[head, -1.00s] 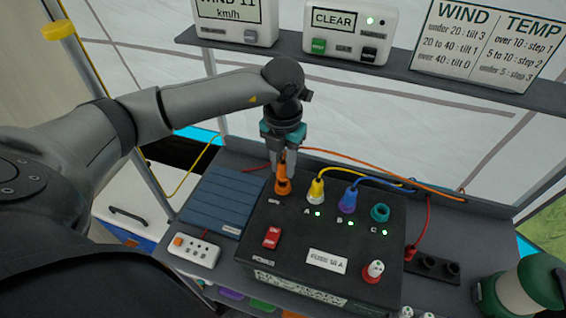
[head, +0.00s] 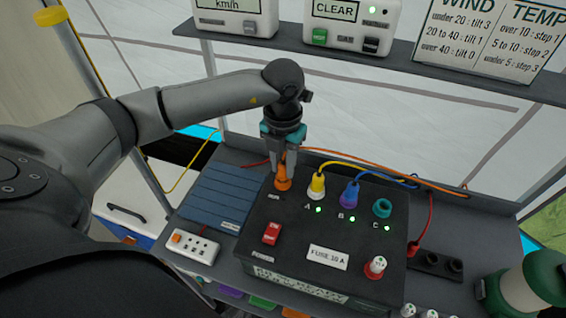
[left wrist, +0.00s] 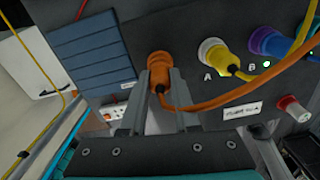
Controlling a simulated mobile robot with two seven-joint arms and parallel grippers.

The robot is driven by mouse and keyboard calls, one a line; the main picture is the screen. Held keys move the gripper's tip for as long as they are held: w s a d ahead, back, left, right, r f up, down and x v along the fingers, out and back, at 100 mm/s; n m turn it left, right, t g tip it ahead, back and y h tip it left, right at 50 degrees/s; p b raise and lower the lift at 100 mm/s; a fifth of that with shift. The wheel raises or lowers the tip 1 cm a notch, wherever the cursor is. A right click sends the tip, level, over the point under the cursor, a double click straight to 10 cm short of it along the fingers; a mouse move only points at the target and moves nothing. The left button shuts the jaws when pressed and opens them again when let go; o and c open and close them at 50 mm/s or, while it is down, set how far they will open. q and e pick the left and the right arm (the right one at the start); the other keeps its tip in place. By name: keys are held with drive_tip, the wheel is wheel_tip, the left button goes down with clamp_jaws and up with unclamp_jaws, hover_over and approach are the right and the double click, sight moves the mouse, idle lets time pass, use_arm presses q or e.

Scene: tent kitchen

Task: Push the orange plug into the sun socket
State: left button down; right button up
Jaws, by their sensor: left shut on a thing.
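The orange plug (head: 283,182) stands at the back left of the dark fuse box (head: 322,222), at the sun socket behind a small label. The plug covers that socket, so I cannot tell how deep it sits. My left gripper (head: 284,165) comes down from above, shut on the plug's upper part. In the left wrist view the orange plug (left wrist: 160,64) shows just beyond the fingertips (left wrist: 160,82), with its orange cable running off to the right. My right gripper is not in view.
A red switch (head: 271,233) and red-and-white knob (head: 375,267) are nearer. A blue ribbed panel (head: 215,197) lies left. A shelf (head: 390,58) runs behind.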

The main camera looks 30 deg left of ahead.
use_arm(q)
drive_tip(key=shift+f+b, duration=0.3)
drive_tip(key=shift+f, duration=0.1)
drive_tip(key=c, duration=0.6)
unclamp_jaws()
drive_tip(key=shift+o, duration=0.2)
drive_tip(key=shift+r, duration=0.15)
wheel_tip(320, 180, up, 15)
drive_tip(key=p, duration=0.1)
